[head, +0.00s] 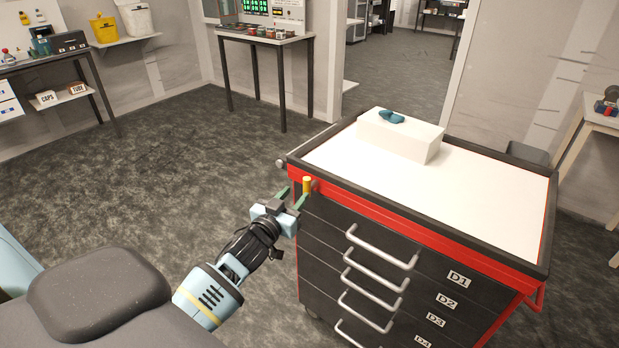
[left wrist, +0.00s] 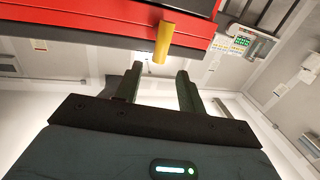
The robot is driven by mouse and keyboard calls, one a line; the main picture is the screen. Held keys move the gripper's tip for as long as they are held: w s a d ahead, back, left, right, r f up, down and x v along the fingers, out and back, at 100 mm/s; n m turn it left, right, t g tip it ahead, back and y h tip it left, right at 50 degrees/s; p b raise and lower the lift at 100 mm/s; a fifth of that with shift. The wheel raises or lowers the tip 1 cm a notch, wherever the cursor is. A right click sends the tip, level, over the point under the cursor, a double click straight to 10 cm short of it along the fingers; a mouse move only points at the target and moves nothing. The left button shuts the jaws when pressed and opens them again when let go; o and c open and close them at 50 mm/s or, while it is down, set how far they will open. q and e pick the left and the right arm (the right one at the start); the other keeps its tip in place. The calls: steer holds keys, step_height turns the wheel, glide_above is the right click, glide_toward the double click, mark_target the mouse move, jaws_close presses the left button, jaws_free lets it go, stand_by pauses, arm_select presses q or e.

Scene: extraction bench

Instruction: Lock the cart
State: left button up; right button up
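The cart (head: 325,236) is black with a red frame, a white top and drawers labelled D1 to D4. A short yellow peg (head: 307,184) stands at its near left top corner; it also shows in the left wrist view (left wrist: 162,43) against the red frame. My left gripper (head: 294,196) is beside that corner, fingers pointing at the peg. In the left wrist view its fingers (left wrist: 160,70) are apart and empty, and the peg is just beyond the tips, in line with the gap. Contact is not visible. My right gripper is not in view.
A white box (head: 400,135) with a teal item (head: 391,117) lies on the cart top. Silver drawer handles (head: 380,246) stick out in front. Benches (head: 262,38) stand along the back wall. The floor (head: 170,150) left of the cart is clear.

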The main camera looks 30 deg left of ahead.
mark_target(305, 184)
arm_select(q)
steer(key=w, duration=0.7)
steer(key=shift+w+a, duration=0.3)
steer(key=shift+a, duration=0.1)
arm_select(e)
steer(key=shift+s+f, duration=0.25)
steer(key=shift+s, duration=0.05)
arm_select(q)
steer(key=shift+c, duration=0.5)
jaws_close()
